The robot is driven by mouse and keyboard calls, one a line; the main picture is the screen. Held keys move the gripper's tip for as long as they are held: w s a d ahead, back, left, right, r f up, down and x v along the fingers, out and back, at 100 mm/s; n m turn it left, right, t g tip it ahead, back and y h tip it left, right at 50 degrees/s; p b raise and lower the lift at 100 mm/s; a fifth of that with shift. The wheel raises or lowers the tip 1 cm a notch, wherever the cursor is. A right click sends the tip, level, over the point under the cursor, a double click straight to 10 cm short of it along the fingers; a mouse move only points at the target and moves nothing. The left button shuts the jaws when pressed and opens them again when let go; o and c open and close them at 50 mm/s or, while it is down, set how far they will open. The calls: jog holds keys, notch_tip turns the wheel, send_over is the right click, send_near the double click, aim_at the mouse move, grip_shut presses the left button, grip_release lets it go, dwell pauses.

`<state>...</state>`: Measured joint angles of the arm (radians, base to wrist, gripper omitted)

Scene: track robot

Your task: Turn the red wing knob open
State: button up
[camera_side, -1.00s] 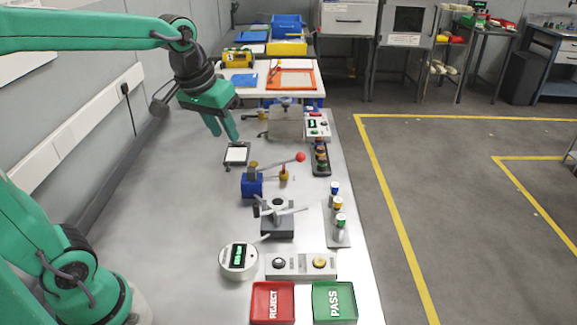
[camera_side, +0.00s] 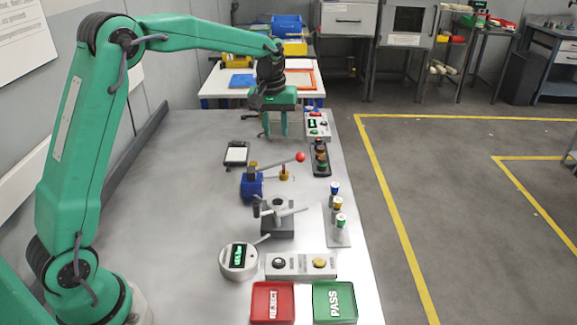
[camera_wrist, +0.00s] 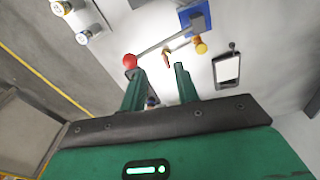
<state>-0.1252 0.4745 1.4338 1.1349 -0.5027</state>
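The clearest red part is a round ball (camera_side: 300,157) on the end of a lever on a blue block (camera_side: 252,186); the ball also shows in the wrist view (camera_wrist: 130,61), left of my fingers. My gripper (camera_side: 275,134) hangs fingers down over the far end of the bench, behind the lever. Its two green fingers are apart with a clear gap, also in the wrist view (camera_wrist: 160,74). A small dark and bluish thing shows between the fingers there, too small to tell.
A white control box (camera_side: 317,125) stands just right of my gripper. A black button strip (camera_side: 320,160) and a black-framed white pad (camera_side: 236,154) lie nearer. The bench's left side is clear.

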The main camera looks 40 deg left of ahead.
jog(key=n+g, duration=0.1)
jog(key=n, duration=0.1)
send_over(284, 169)
notch_tip(284, 169, down, 8)
jog(key=shift+a+f, duration=0.1)
jog(key=shift+f, duration=0.1)
jog(key=shift+f, duration=3.85)
jog(key=shift+c, duration=0.2)
grip_shut()
